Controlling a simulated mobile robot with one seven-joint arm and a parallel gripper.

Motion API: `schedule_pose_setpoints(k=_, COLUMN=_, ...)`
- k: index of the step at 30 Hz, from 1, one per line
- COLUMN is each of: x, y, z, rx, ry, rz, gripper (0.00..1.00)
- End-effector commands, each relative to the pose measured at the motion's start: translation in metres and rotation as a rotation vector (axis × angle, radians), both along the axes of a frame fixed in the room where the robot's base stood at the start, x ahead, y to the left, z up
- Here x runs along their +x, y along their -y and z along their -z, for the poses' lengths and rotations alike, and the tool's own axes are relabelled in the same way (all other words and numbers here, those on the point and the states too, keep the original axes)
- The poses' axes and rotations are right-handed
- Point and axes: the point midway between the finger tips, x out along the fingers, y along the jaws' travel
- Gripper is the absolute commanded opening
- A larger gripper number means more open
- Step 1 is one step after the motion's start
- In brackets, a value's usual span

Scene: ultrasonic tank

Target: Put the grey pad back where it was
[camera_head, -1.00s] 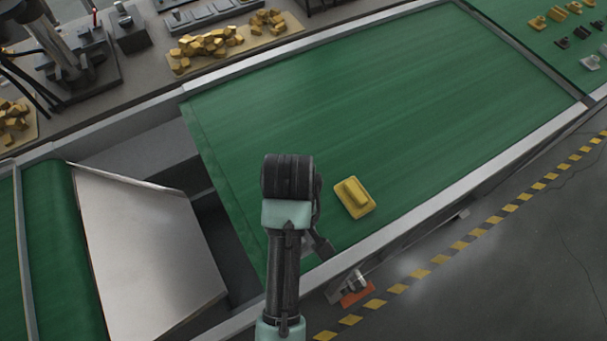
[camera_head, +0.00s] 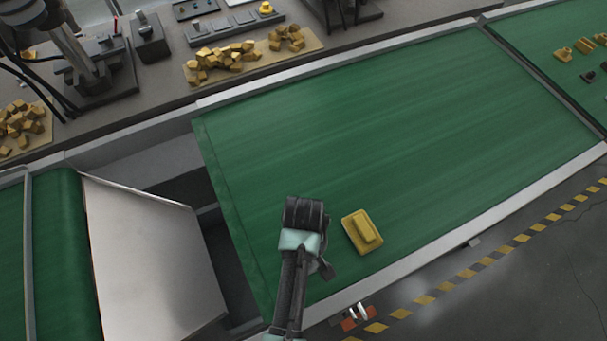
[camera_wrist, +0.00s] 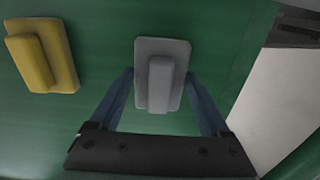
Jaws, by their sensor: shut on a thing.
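The grey pad (camera_wrist: 154,95), a flat plate with a raised block on it, is between the fingers of my gripper (camera_wrist: 160,78) in the wrist view. My gripper is shut on it, with a dark finger at each side edge. Green belt shows behind the pad; I cannot tell whether it touches the belt. In the head view my arm hides the pad and the fingertips, over the near left part of the green belt (camera_head: 390,130).
A yellow pad (camera_head: 362,231) of like shape lies on the belt just right of my arm; it also shows in the wrist view (camera_wrist: 42,56). A metal plate (camera_head: 150,260) and a dark gap lie left. The belt's middle is clear.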

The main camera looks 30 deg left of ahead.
Motion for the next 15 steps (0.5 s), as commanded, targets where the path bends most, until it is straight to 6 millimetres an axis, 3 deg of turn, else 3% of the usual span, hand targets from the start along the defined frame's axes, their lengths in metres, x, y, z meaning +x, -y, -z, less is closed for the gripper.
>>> schedule_pose_setpoints(k=12, x=0.0003, y=-0.0003, z=0.0073, rx=0.001, ry=0.001, rz=0.000, gripper=0.36)
schedule_pose_setpoints(k=13, x=0.0003, y=-0.0003, z=0.0075, rx=0.001, ry=0.001, rz=0.000, gripper=0.82)
schedule_pose_setpoints(k=15, x=0.0003, y=-0.0003, z=0.0068, rx=0.001, ry=0.001, rz=0.000, gripper=0.95)
